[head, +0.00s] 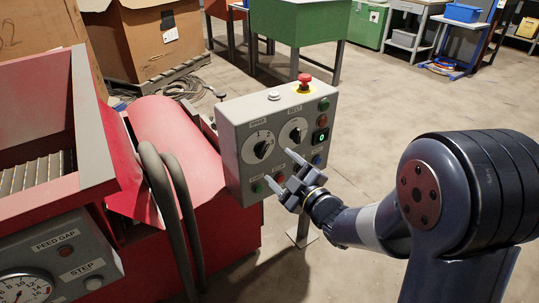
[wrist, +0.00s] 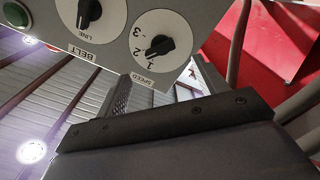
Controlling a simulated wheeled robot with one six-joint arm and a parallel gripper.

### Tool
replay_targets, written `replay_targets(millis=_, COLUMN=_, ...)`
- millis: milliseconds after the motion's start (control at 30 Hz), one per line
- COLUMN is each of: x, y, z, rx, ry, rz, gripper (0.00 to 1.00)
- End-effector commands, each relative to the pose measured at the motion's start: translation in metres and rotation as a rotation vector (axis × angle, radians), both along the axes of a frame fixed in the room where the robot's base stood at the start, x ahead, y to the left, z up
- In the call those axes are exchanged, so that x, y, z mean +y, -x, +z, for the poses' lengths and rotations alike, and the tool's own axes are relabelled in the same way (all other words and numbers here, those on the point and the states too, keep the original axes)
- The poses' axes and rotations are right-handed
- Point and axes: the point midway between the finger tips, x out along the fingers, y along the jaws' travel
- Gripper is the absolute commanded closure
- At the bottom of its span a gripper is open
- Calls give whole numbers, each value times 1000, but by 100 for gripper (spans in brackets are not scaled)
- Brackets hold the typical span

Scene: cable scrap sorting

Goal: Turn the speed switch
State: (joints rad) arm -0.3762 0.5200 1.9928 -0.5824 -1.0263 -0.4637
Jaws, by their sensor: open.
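The speed switch (head: 261,149) is a black knob on a round white dial, on the left of the grey control box's front. In the wrist view, the speed switch (wrist: 159,45) shows upside down beside the numbers 1, 2 and 3. Its narrow end points to the lower left, near 1 and 2; I cannot tell exactly which. My gripper (head: 283,171) is open and empty in front of the box, below and right of the speed knob. It appears apart from the knob.
The belt knob (head: 296,134) sits right of the speed switch. A red emergency button (head: 305,80) tops the control box (head: 230,118). Coloured buttons line its right side and lower edge. A red machine (head: 175,130) with thick grey hoses (head: 183,215) stands close on the left.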

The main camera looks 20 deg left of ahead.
Motion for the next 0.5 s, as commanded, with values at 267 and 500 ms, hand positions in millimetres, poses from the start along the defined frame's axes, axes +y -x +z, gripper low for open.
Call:
replay_targets(millis=267, x=37, y=-32, z=-2, rx=0, ry=0, rz=0, gripper=32)
replay_targets(millis=500, x=51, y=-44, z=-1, rx=2, ry=-1, rz=-1, gripper=32)
